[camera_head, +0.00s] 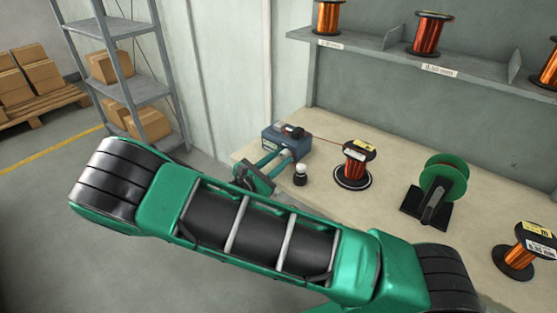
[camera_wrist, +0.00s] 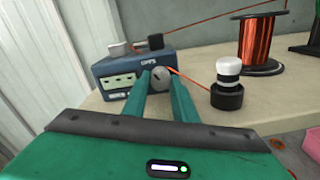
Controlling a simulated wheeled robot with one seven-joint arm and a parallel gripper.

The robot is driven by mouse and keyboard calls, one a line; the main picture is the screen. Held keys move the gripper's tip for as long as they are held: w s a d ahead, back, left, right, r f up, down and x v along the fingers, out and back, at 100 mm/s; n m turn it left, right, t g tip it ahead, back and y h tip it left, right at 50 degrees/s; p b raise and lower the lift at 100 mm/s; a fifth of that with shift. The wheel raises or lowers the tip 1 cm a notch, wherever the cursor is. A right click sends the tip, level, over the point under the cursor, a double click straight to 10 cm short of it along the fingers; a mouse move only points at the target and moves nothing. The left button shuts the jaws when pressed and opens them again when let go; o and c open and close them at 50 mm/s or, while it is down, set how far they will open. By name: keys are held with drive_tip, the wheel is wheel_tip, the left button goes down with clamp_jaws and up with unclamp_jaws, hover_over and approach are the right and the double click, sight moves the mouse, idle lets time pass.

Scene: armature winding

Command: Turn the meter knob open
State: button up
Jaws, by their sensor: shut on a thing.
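The meter (camera_head: 283,133) is a small blue box at the back left of the bench; it also shows in the wrist view (camera_wrist: 118,68) with pale panels on its front. Its round grey knob (camera_wrist: 161,80) faces me at the right of the front. My gripper (camera_wrist: 165,88) has its two green fingers on either side of the knob and is shut on it. In the head view my gripper (camera_head: 284,160) reaches the meter's front, and the fingers hide the knob there.
A black post with a white cap (camera_head: 300,175) stands close right of my fingers. A copper wire (camera_wrist: 192,77) runs near the knob towards it. A copper spool (camera_head: 356,164), a green reel (camera_head: 443,180) and another spool (camera_head: 525,250) stand further right. Shelves with spools (camera_head: 440,65) are behind.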

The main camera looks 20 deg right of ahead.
drive_tip(key=shift+a+n, duration=0.15)
drive_tip(key=shift+n, duration=1.05)
drive_tip(key=o, duration=1)
drive_tip(key=shift+w+f, duration=0.1)
drive_tip(key=shift+o, duration=0.2)
drive_tip(key=v, duration=1)
drive_tip(key=shift+s+a, duration=0.2)
